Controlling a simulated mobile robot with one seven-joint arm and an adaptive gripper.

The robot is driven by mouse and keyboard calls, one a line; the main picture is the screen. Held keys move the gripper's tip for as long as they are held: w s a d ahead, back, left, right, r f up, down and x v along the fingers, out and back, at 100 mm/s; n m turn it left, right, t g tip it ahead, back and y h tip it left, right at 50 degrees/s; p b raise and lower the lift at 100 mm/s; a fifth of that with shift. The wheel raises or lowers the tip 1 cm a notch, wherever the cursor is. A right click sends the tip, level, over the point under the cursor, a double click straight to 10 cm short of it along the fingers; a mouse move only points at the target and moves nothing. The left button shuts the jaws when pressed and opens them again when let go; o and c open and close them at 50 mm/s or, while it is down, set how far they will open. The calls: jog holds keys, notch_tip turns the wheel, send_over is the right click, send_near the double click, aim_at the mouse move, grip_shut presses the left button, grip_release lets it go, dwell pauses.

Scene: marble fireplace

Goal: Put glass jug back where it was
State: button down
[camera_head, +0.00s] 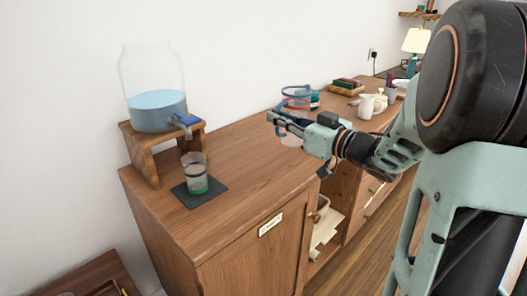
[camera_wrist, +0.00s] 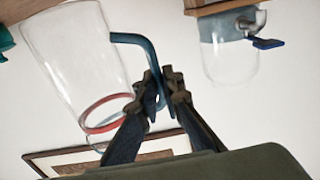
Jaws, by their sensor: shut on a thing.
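The glass jug, clear with a red band and a blue rim, shows in the head view (camera_head: 296,102) partly behind my gripper (camera_head: 277,122). It fills the left of the wrist view (camera_wrist: 80,60), which looks upside down. My gripper's fingers (camera_wrist: 165,92) are shut on its blue handle (camera_wrist: 147,48). The jug seems held above the wooden cabinet top (camera_head: 240,150); its lower part is hard to make out.
A glass dispenser (camera_head: 157,110) of blue water stands on a wooden stand (camera_head: 145,160) at left. A tumbler (camera_head: 195,178) sits on a dark mat (camera_head: 212,197). White pitchers (camera_head: 367,106) and books (camera_head: 346,86) stand farther back.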

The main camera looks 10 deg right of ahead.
jog(key=w+a+f+b, duration=0.3)
jog(key=f, duration=0.5)
jog(key=shift+w+a+f, duration=0.15)
jog(key=shift+a+f, duration=0.2)
jog(key=shift+f, duration=0.05)
jog(key=shift+f, duration=0.15)
jog(key=c, duration=2.5)
grip_release()
jog(key=shift+f, duration=0.15)
jog(key=shift+c, duration=0.2)
jog(key=o, duration=0.4)
jog(key=shift+o, duration=0.2)
